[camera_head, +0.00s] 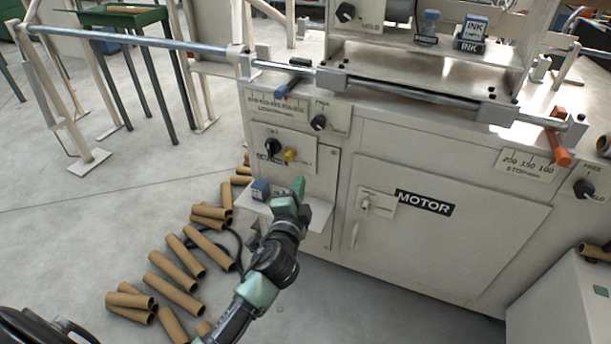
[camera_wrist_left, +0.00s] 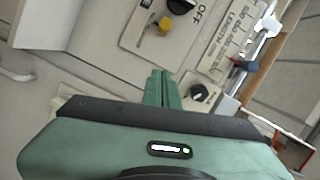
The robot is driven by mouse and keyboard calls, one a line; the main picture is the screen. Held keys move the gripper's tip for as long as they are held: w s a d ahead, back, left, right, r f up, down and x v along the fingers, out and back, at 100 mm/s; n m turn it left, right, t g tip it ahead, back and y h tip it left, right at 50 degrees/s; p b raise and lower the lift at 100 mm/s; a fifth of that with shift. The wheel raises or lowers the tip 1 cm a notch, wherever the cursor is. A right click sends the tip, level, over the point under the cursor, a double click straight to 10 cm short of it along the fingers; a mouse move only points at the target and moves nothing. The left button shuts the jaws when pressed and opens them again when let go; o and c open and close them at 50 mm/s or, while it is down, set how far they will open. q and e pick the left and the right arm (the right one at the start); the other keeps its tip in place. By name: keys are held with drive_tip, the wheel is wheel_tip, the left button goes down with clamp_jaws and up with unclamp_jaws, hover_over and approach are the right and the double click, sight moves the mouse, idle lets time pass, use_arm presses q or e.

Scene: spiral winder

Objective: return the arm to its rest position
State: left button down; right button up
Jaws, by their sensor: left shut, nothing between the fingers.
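My left arm reaches in from the bottom of the head view. Its green gripper (camera_head: 299,186) is in front of the machine's left control panel. The fingers are shut and empty. In the left wrist view the closed green fingers (camera_wrist_left: 161,88) point toward the panel, which carries a black rotary switch marked OFF (camera_wrist_left: 181,4) and a yellow knob (camera_wrist_left: 165,24). The same black switch (camera_head: 273,147) and yellow knob (camera_head: 290,155) show just above the gripper in the head view. I cannot tell whether the fingers touch the panel. My right gripper is not in view.
A small shelf (camera_head: 318,214) with a blue-topped block (camera_head: 260,189) sits beside the gripper. Cardboard tubes (camera_head: 174,283) lie scattered on the floor at left. The MOTOR cabinet door (camera_head: 440,240) is to the right. A long rail (camera_head: 130,38) extends left. Open floor (camera_head: 60,220) lies left.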

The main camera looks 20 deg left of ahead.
use_arm(q)
drive_tip(key=shift+s, duration=0.1)
